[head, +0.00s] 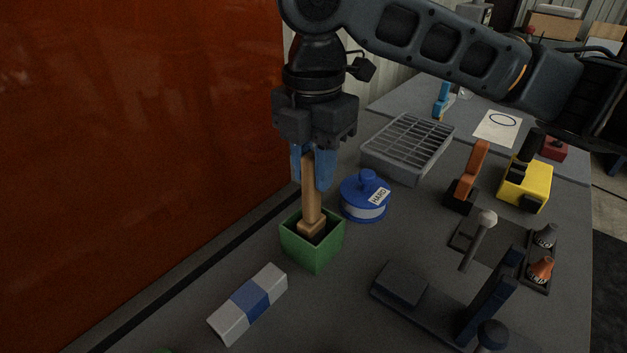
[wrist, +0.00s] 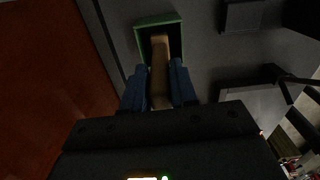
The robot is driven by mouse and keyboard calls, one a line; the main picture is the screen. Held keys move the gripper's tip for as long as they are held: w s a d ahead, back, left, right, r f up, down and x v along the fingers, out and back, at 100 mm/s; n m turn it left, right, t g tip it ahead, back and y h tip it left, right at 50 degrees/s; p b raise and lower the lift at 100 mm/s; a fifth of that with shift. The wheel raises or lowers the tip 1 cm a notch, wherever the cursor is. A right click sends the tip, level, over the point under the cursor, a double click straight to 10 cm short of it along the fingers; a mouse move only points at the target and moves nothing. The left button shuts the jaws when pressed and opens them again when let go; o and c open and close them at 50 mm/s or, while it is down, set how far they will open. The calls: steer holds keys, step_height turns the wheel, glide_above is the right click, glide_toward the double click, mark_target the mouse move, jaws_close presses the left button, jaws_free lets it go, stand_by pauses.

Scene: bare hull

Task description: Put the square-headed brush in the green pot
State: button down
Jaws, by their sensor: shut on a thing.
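The square-headed brush (head: 312,205) is light brown wood and stands upright, its blocky lower end inside the mouth of the green pot (head: 318,255). The pot is square and open-topped, on the grey table. My gripper (head: 312,172) is above the pot, its blue fingers shut on the upper part of the brush handle. In the wrist view the brush (wrist: 159,65) runs from between the blue fingers (wrist: 159,85) into the green pot's opening (wrist: 140,42). The pot hides the brush's lowest part, so I cannot tell whether it touches the bottom.
A blue round tin (head: 365,200) labelled HARD stands just right of the pot. A white and blue block (head: 249,303) lies in front. A grey rack (head: 408,147) is behind. A dark stand (head: 402,284) is at front right. An orange wall (head: 140,120) rises at left.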

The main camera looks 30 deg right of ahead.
steer(key=shift+f, duration=1.45)
steer(key=c, duration=0.9)
jaws_free()
step_height(320, 180, up, 12)
steer(key=shift+r, duration=0.15)
